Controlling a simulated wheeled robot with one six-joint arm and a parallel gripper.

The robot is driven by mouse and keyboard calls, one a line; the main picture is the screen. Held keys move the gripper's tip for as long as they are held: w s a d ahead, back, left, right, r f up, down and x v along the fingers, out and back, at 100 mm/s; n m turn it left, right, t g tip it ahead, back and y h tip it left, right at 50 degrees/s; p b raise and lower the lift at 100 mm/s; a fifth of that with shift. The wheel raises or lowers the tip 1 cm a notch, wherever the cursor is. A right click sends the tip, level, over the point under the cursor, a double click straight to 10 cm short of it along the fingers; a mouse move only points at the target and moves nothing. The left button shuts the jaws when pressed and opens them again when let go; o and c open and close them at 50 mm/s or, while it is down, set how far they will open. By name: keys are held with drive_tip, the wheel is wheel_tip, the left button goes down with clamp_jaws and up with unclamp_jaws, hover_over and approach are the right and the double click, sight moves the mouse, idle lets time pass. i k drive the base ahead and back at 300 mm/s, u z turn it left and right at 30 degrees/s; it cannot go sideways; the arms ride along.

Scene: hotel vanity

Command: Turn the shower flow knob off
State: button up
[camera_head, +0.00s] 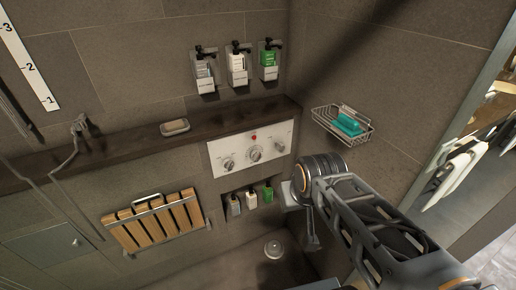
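A white shower control panel (216,150) is set in the tiled wall below the dark ledge. It carries a left knob (229,163), a larger middle knob (255,154) and a right knob (280,147), with a red mark above the middle one. The labels are too small to read, so I cannot tell which is the flow knob. My gripper (303,214) is to the lower right of the panel in the picture, apart from the knobs. My wrist and arm partly hide it, and its finger opening is not clear.
A wire basket (327,111) with a teal item (349,124) juts from the right wall above my wrist. Bottles fill a niche (225,208) below the panel. A slatted wooden seat (155,221) is at left. A soap dish (174,127) sits on the ledge (120,142).

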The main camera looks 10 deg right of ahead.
sight(227, 163)
drive_tip(key=z, duration=0.2)
drive_tip(key=i, duration=0.35)
drive_tip(key=u, duration=1.05)
